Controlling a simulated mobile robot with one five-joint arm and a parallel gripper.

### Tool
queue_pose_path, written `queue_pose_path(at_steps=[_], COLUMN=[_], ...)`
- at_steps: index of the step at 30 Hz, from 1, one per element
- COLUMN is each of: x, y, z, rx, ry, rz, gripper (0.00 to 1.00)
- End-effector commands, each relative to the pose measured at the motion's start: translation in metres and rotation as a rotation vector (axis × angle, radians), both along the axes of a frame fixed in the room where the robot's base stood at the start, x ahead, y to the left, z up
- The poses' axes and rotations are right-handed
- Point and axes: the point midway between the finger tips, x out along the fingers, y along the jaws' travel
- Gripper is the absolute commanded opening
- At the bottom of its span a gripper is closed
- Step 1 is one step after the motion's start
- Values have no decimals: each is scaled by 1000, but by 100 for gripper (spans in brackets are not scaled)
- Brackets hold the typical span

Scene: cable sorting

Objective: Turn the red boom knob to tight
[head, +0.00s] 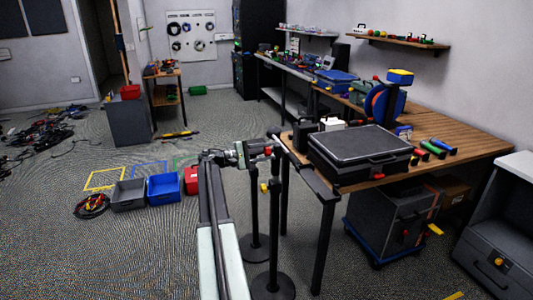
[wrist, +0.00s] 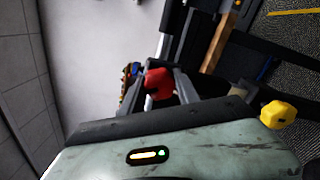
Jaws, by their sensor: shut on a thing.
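The red boom knob (wrist: 157,83) sits between the two dark fingers of my gripper (wrist: 160,85) in the wrist view, and the fingers are shut on it. In the head view my gripper (head: 262,149) is at the top of a black stand (head: 275,220), with a bit of red showing at its tip. The fingers cover the sides of the knob. I cannot tell from its face whether it is loose or tight. A yellow knob (wrist: 278,114) is lower right in the wrist view, apart from the fingers; it also shows below my gripper in the head view (head: 264,187).
A wooden workbench (head: 470,150) with a black case (head: 360,145) stands just right of my gripper. A black bar runs along its near left edge. Grey (head: 128,195) and blue (head: 163,187) bins stand on the floor at left. Carpet is free at the front left.

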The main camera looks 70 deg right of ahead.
Motion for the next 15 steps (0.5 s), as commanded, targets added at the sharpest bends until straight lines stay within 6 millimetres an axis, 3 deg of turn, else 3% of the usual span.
queue_pose_path(at_steps=[15], x=[-1], y=[2], z=[-1], rx=[-291], ry=[-244], rz=[-7], gripper=[0])
